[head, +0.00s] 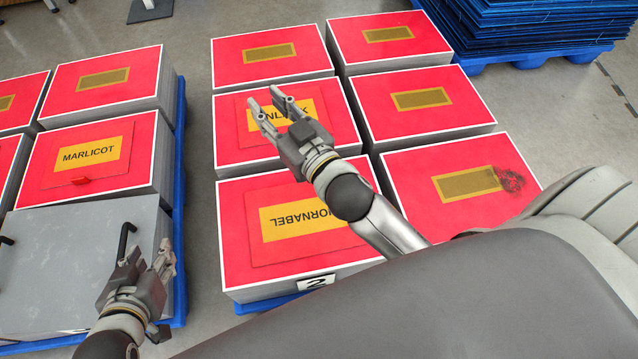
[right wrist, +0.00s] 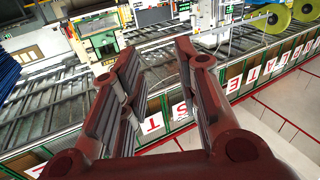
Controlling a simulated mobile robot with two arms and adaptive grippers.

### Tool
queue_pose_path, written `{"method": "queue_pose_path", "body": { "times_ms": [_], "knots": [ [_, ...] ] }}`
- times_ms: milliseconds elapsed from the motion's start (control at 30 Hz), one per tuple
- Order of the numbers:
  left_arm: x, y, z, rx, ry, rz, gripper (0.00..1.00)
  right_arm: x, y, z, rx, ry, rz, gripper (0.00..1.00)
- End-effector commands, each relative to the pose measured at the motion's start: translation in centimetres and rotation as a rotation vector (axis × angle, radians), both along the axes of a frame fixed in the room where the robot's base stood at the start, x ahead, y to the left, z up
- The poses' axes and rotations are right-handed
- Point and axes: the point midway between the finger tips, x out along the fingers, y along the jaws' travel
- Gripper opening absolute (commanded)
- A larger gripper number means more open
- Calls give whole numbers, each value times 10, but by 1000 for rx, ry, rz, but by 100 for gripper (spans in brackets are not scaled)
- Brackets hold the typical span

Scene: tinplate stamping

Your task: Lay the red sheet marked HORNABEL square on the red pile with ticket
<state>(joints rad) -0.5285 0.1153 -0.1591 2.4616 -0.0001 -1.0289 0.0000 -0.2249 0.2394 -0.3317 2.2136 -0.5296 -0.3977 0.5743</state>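The red HORNABEL sheet (head: 262,248) lies flat on the near middle red pile (head: 232,262), its yellow label upside down in the head view. A faint sheet outline shows inside the pile's white border; its right part is hidden by my right arm. A white card with a black figure, seemingly 2 (head: 316,282), is on that pile's front. My right gripper (head: 273,106) is open and empty above the pile behind, partly covering its label. It shows open in the right wrist view (right wrist: 158,62). My left gripper (head: 149,261) looks open, beside a black handle on a grey plate.
The grey plate (head: 60,270) covers the near left stack. A MARLICOT sheet (head: 60,178) with a red tab lies on the pile behind it. More red piles stand around, one with a dark smudge (head: 511,180). Blue pallets and a floor aisle separate the groups.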

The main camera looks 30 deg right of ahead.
Motion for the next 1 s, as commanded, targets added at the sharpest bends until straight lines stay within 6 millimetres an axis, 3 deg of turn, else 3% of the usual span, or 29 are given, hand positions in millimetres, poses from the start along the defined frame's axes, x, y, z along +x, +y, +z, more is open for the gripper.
{"method": "queue_pose_path", "body": {
  "times_ms": [133,333,500,1000],
  "knots": [
    [0,0,0,0,0,0,40,-40,-32,-56,-16,302,-98,30],
    [0,0,0,-1,0,-1,40,-99,-39,-105,-66,603,-63,30],
    [0,0,0,-1,0,-1,40,-122,-36,-118,-87,698,-22,30],
    [0,0,0,-1,0,-1,40,-123,-36,-119,-90,704,-17,30]
  ]
}}
